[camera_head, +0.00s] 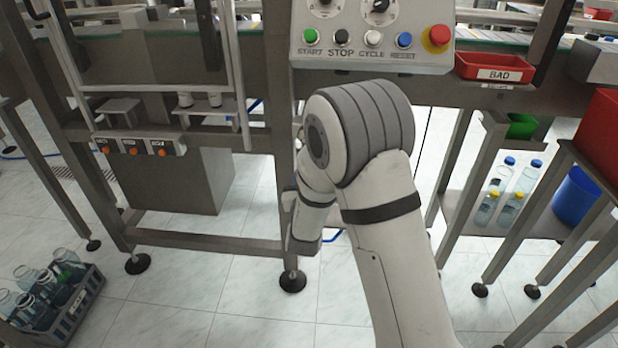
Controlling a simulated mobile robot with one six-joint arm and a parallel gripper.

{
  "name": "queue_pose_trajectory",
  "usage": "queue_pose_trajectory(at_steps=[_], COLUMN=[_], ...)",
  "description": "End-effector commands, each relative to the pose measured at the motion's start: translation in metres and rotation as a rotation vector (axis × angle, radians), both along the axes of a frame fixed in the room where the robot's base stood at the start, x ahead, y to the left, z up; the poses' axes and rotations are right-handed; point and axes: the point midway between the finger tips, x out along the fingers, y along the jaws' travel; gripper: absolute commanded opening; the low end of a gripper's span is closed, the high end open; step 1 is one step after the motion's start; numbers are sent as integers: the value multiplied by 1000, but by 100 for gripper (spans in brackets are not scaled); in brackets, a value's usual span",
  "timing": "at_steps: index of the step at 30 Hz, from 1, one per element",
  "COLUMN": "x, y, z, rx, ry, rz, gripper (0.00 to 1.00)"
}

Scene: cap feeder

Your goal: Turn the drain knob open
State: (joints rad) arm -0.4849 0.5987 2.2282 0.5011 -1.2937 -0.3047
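A small panel (140,146) with orange knobs hangs low on the machine frame at the left. It carries a left knob (103,147), a middle knob (132,150) and a right knob (161,152). Their labels are too small to read, so I cannot tell which is the drain knob or how it is set. My arm rises from the bottom right and bends down at a large grey joint. Its wrist end is right of the panel, well apart from it. My gripper's fingers do not show.
A control panel (372,62) with buttons and dials is above my arm. A red BAD tray (495,68) is at its right. A bottle crate (85,305) stands on the floor at lower left. Frame legs (290,225) stand near my wrist. A blue bin (577,195) is at right.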

Motion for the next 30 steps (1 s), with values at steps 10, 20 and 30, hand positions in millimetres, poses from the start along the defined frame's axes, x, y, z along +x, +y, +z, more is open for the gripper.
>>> queue_pose_trajectory(at_steps=[10,20,30], x=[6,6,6], y=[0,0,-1], z=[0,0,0], rx=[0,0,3], ry=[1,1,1], rz=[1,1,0], gripper=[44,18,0])
